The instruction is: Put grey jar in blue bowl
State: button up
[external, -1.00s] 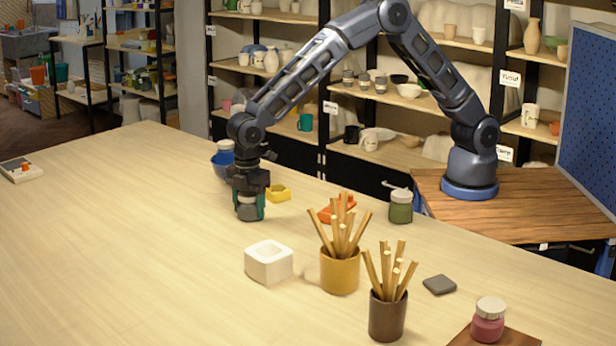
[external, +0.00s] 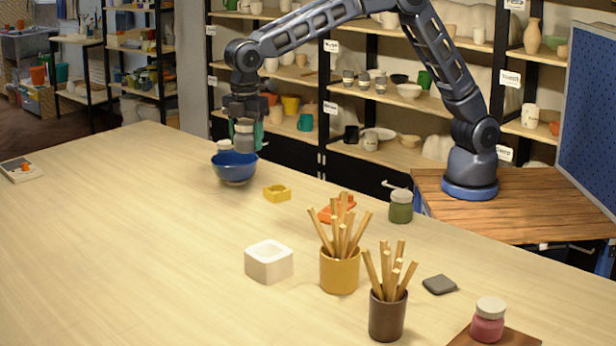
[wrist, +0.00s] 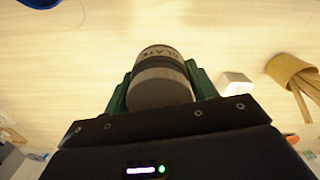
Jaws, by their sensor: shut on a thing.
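My gripper (external: 245,138) is shut on the grey jar (external: 244,134), its green fingers on either side of it. The jar is in the air, a little above and to the right of the blue bowl's middle in the external view. In the wrist view the grey jar (wrist: 161,80) shows a dark band with lettering, partly hidden by the gripper. The blue bowl (external: 234,173) stands upright on the table below the gripper. In the wrist view only a piece of the blue bowl (wrist: 40,3) shows at the top left edge.
A white-lidded jar (external: 224,146) stands behind the bowl. A yellow block (external: 277,193), a white square pot (external: 268,264), an orange thing (external: 328,214), a green jar (external: 401,206) and two stick-filled cups (external: 340,270) stand to the right. The table's left side is mostly clear.

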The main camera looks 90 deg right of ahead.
jog(key=shift+w+d+r, duration=0.1)
jog(key=shift+d+r, duration=0.15)
jog(key=shift+r, duration=0.1)
jog(key=w+d+r, duration=0.2)
jog(key=d+r, duration=0.1)
jog(key=d, duration=1.1)
jog(key=w+d+r, duration=0.1)
jog(key=d+r, duration=0.3)
jog(key=d, duration=0.9)
notch_tip(320, 180, down, 20)
jog(key=shift+w, duration=0.15)
jog(key=shift+f, duration=0.55)
jog(key=o, duration=1.1)
